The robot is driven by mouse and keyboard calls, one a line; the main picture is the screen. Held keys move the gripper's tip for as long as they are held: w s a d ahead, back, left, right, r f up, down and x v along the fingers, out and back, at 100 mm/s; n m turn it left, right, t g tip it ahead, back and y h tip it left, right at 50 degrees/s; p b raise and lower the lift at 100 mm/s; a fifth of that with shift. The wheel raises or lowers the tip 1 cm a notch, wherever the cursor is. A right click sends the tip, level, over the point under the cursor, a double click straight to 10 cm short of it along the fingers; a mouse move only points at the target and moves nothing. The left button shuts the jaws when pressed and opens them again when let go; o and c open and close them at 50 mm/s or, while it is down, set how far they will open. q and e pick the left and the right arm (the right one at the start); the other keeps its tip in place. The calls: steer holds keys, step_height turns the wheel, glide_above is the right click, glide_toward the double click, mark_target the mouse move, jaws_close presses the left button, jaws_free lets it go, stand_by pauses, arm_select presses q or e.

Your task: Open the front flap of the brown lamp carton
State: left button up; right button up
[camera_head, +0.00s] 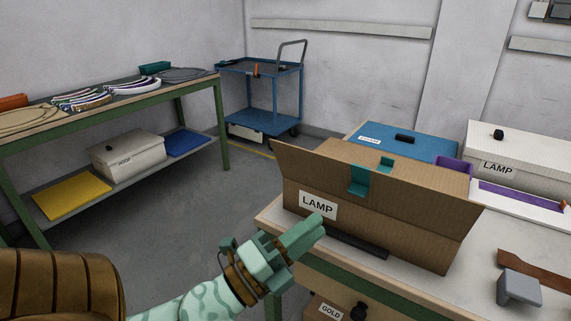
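The brown lamp carton (400,225) stands on the right-hand table, with a white LAMP label (318,205) at the left of its front. Its wide front panel flares outward at the top corners. A teal tab (358,181) lies over the panel's upper edge, and a second teal piece (386,163) is on the top behind it. My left gripper (308,236) is in front of the carton's lower left, just below the label. Its fingers look pressed together, with nothing visible between them. I cannot tell whether they touch the carton. My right gripper is out of view.
A dark bar (357,246) lies along the carton's front base. A blue case (420,145), a white LAMP box (520,160) and a purple bin (455,167) stand behind. A grey block (520,288) and brown strip (530,265) lie at right. Open floor (200,220) lies left.

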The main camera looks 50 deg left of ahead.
arm_select(q)
steer(key=v, duration=0.7)
steer(key=shift+s+p, duration=0.3)
